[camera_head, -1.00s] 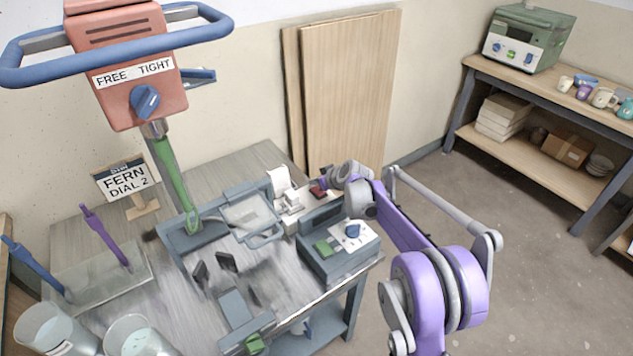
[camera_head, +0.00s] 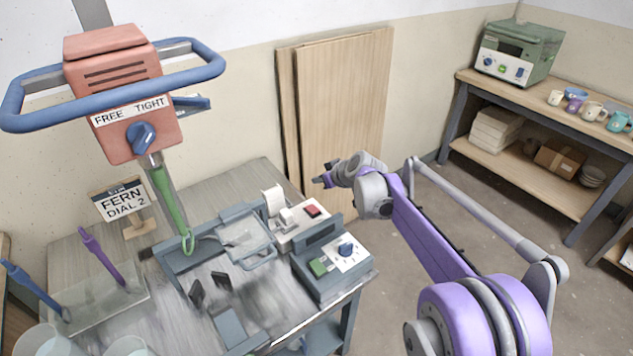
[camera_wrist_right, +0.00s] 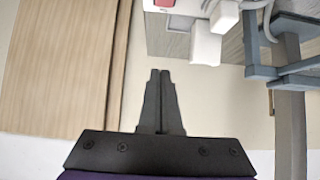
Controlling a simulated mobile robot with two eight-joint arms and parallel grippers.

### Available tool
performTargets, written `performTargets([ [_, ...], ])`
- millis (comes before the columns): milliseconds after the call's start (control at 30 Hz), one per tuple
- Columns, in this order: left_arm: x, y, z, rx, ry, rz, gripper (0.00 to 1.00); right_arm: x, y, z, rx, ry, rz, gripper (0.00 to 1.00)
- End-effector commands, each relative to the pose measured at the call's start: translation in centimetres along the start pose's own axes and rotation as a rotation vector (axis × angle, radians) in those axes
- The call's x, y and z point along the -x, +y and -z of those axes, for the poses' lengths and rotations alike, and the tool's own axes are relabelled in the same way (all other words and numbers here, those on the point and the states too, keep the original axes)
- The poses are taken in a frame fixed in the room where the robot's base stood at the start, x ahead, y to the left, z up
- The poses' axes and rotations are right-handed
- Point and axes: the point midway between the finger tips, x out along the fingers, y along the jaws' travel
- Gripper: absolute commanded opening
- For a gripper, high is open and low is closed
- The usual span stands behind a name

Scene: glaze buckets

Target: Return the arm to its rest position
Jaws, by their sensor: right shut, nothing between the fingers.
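My right arm comes in from the lower right in the head view, with purple and grey links. Its gripper (camera_head: 322,180) is beyond the right back corner of the workbench, in front of the leaning wooden boards. In the right wrist view the gripper's two dark fingers (camera_wrist_right: 160,98) are together with nothing between them. My left gripper is not in view.
The workbench (camera_head: 140,310) holds a grey control box (camera_head: 330,268), a white device with a red button (camera_head: 297,222), and a mixer with an orange head (camera_head: 115,75). Wooden boards (camera_head: 345,110) lean on the wall. A shelf (camera_head: 540,180) stands right; floor between is clear.

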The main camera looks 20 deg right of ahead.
Motion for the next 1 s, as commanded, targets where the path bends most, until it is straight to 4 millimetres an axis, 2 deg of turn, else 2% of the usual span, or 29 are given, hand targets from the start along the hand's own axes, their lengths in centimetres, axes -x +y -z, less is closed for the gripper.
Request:
performTargets([
  [400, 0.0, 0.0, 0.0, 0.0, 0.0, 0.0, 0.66, 0.0, -0.1, 0.0, -0.001, 0.0, 0.001, 0.0],
  [533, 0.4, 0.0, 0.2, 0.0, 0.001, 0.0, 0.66, 1.6, -1.1, -0.1, -0.01, -0.016, 0.004, 0.0],
  [667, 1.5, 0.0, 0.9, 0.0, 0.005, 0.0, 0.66, 5.9, -3.9, -1.2, -0.038, -0.067, 0.005, 0.0],
  [767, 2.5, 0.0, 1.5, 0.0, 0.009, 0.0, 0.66, 10.3, -6.8, -3.0, -0.069, -0.124, -0.002, 0.0],
  [867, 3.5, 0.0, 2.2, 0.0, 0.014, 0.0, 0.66, 14.5, -9.3, -5.7, -0.105, -0.181, -0.02, 0.0],
  [1000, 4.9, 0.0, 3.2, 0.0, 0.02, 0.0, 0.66, 20.0, -12.3, -10.3, -0.154, -0.257, -0.059, 0.0],
])
